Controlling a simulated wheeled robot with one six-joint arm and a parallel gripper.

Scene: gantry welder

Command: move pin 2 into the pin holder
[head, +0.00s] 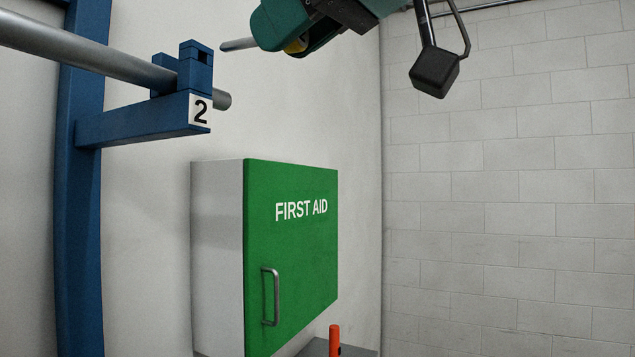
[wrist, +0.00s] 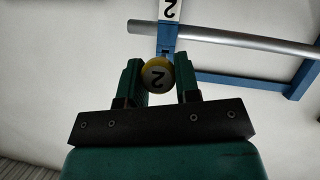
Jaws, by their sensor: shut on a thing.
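My gripper (head: 290,42) is at the top of the head view, shut on pin 2. The pin's grey shaft (head: 238,44) points left from the jaws. Its yellow knob marked 2 shows between the fingers in the wrist view (wrist: 157,75). The shaft's tip is close to a blue bracket block (head: 195,75) with a hole near its top, and appears apart from it. I cannot say for sure which thing is the pin holder; a grey-topped object (head: 359,350) with an orange upright piece (head: 334,341) shows partly at the bottom edge.
A blue arm with a 2 label (head: 200,111) carries the block. A grey bar (head: 90,50) runs past the block, and a blue post (head: 80,200) stands at left. A green first aid cabinet (head: 300,250) hangs below. The air at right is mostly clear.

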